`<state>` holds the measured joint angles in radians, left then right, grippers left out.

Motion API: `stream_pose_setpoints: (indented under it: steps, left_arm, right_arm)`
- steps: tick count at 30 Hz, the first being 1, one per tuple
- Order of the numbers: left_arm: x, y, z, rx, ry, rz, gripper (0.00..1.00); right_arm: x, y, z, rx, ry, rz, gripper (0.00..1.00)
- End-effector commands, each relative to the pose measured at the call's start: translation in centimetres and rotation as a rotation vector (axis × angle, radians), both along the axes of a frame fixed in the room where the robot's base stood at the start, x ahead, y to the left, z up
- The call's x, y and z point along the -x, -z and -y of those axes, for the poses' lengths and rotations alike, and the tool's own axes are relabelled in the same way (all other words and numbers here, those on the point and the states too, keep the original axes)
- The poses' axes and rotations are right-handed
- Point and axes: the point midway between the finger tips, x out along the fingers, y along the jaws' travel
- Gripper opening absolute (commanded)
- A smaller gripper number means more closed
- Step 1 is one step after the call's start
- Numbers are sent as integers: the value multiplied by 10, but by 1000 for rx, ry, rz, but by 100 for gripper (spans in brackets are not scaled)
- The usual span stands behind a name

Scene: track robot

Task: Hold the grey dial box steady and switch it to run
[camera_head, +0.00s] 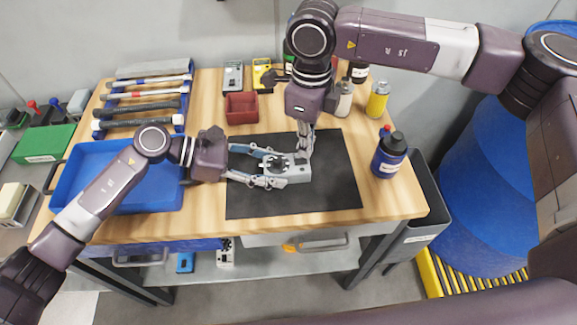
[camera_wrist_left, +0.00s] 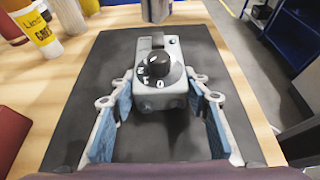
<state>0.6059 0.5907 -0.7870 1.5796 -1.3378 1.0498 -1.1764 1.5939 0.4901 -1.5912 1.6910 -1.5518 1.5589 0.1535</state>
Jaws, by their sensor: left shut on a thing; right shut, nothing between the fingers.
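The grey dial box (camera_head: 298,174) lies on the black mat (camera_head: 335,195). In the left wrist view the box (camera_wrist_left: 162,101) faces me, with a round black knob (camera_wrist_left: 157,68) and white marks around it; I cannot read which mark it is set to. My left gripper (camera_head: 273,168) is shut on the box, its blue-padded fingers on either side of it. My right gripper (camera_head: 305,150) is shut and empty, pointing down over the far end of the box.
A blue tray (camera_head: 66,190) and several hammers (camera_head: 143,105) are at the left. A red bin (camera_head: 241,107) and two meters (camera_head: 233,75) stand behind the mat. Bottles (camera_head: 377,100) and a blue canister (camera_head: 388,158) stand at the right. The mat's front is clear.

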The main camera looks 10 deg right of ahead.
Motion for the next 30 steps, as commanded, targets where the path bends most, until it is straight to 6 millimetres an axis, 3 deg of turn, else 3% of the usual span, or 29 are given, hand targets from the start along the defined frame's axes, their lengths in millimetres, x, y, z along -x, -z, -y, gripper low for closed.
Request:
stream_pose_setpoints:
  steps: [30]
  left_arm:
    - [0,2,-1,-3,1,0,4]
  right_arm:
    - [0,21,0,0,0,-1,0]
